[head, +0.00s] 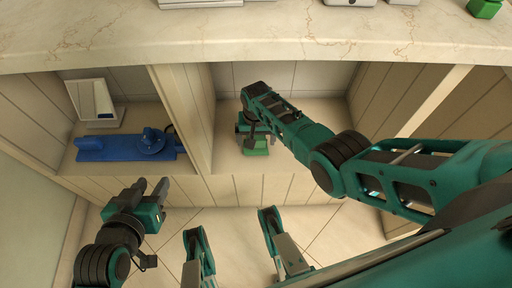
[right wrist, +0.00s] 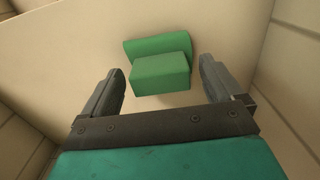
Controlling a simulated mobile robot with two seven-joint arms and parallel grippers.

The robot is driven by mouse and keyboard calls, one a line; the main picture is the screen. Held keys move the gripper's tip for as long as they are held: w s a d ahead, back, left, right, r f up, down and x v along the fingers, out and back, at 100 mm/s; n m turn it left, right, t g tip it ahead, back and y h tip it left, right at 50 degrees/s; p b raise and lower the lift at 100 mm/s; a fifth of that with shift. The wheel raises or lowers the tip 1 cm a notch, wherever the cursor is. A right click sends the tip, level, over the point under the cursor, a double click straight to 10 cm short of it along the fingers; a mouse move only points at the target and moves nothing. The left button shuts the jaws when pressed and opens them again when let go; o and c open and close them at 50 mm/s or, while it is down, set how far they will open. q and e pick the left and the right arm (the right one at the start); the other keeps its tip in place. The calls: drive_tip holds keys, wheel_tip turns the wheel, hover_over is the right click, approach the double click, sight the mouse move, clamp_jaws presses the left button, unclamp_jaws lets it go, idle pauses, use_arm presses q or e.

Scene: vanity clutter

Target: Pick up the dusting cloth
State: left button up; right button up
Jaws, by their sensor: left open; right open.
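A green folded, block-like piece, seemingly the dusting cloth (head: 256,149), lies on the floor of the middle cubby under the counter. In the right wrist view the green piece (right wrist: 160,72) shows as two stacked or folded parts, between and beyond the fingertips. My right gripper (right wrist: 159,82) is open and empty, pointing at it; whether the fingers touch it I cannot tell. In the head view my right arm reaches into the cubby, and its gripper (head: 252,130) partly hides the cloth. My left gripper (head: 152,188) is open and empty, in front of the left cubby.
The left cubby holds a blue flat object with a round part (head: 130,146) and a small framed mirror or picture (head: 93,101). Cubby walls (head: 187,110) stand on both sides of my right arm. The marble counter (head: 270,38) overhangs above, with a green object (head: 484,8) at its right.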

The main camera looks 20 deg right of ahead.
sight(256, 138)
drive_tip(key=shift+f, duration=0.35)
drive_tip(key=shift+r, duration=0.1)
use_arm(q)
drive_tip(key=shift+w, duration=0.15)
use_arm(e)
drive_tip(key=c, duration=1)
use_arm(q)
drive_tip(key=shift+r, duration=0.15)
use_arm(e)
drive_tip(key=shift+r, duration=0.1)
drive_tip(key=shift+c, duration=0.2)
drive_tip(key=shift+r+p, duration=0.25)
drive_tip(key=shift+p, duration=0.1)
wheel_tip(256, 138, up, 9)
drive_tip(key=p, duration=0.6)
drive_tip(key=shift+r, duration=0.2)
use_arm(q)
drive_tip(key=r, duration=0.1)
drive_tip(key=a+r, duration=0.1)
drive_tip(key=r, duration=0.1)
drive_tip(key=shift+s+a+r, duration=0.15)
drive_tip(key=shift+s+a, duration=0.15)
drive_tip(key=shift+s, duration=0.1)
